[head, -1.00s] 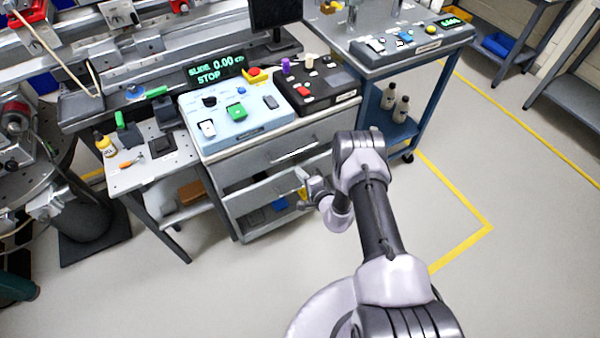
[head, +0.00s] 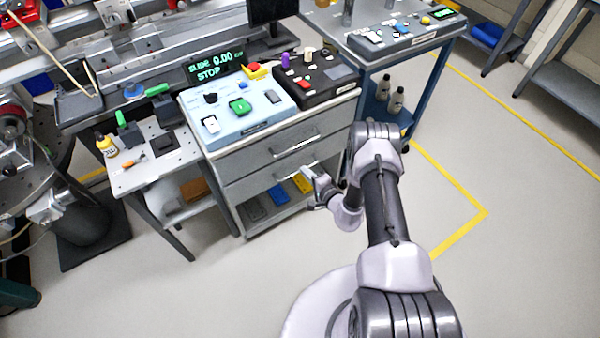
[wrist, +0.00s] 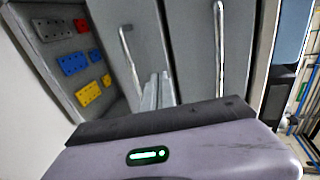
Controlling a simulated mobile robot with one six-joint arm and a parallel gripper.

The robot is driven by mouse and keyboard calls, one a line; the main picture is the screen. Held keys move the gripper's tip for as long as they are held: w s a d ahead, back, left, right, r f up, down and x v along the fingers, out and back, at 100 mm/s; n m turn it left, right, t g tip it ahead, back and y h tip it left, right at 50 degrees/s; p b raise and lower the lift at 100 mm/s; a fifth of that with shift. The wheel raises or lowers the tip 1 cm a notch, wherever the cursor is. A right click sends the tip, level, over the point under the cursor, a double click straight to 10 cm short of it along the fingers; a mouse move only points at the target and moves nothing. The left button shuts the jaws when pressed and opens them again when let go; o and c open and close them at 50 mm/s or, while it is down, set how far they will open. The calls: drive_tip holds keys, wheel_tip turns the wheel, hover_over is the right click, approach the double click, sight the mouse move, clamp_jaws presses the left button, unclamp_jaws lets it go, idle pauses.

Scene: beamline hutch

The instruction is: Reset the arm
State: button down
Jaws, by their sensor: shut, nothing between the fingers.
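My arm is folded in front of the control cabinet. My gripper (head: 311,176) is at the arm's far end, in the air in front of the cabinet drawers (head: 272,160). In the wrist view my gripper's fingers (wrist: 158,90) are together and empty, pointing at the drawer fronts with their long handles. I cannot tell the exact gap to the cabinet, but no contact shows.
A light blue panel (head: 262,119) and a black panel (head: 340,86) with buttons top the cabinet. A small table (head: 180,167) with bottle and tools stands left. Blue (wrist: 72,64) and yellow (wrist: 89,93) blocks lie on the open lower shelf. Floor is clear at right.

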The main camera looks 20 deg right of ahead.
drive_tip(key=d+p+v, duration=0.1)
drive_tip(key=p+v, duration=0.2)
drive_tip(key=v, duration=0.4)
drive_tip(key=w+a+r+n+g+y, duration=0.1)
drive_tip(key=w+a+r+n+y, duration=0.2)
drive_tip(key=r, duration=0.5)
drive_tip(key=w+a+r+g+y, duration=0.1)
drive_tip(key=w+a+r+y, duration=0.3)
drive_tip(key=r, duration=0.5)
drive_tip(key=s+a+r+n+g+y, duration=0.1)
drive_tip(key=s+a+r+n+g, duration=0.2)
drive_tip(key=r, duration=0.4)
drive_tip(key=s+a+r+n+g+y, duration=0.1)
drive_tip(key=s+a+r+g, duration=0.15)
drive_tip(key=a+r, duration=0.4)
drive_tip(key=s+a+r+n+g+h, duration=0.2)
drive_tip(key=s+r+n+g+h, duration=0.25)
drive_tip(key=s+r, duration=0.95)
drive_tip(key=s+d+r+m+t+h, duration=0.1)
drive_tip(key=s+d+r+t+h, duration=0.2)
drive_tip(key=s+d+h, duration=0.3)
drive_tip(key=s+d+r, duration=0.1)
drive_tip(key=s, duration=0.4)
drive_tip(key=shift+d+r+t+b, duration=0.15)
drive_tip(key=shift+d+t+b, duration=0.15)
drive_tip(key=shift+d+t, duration=0.1)
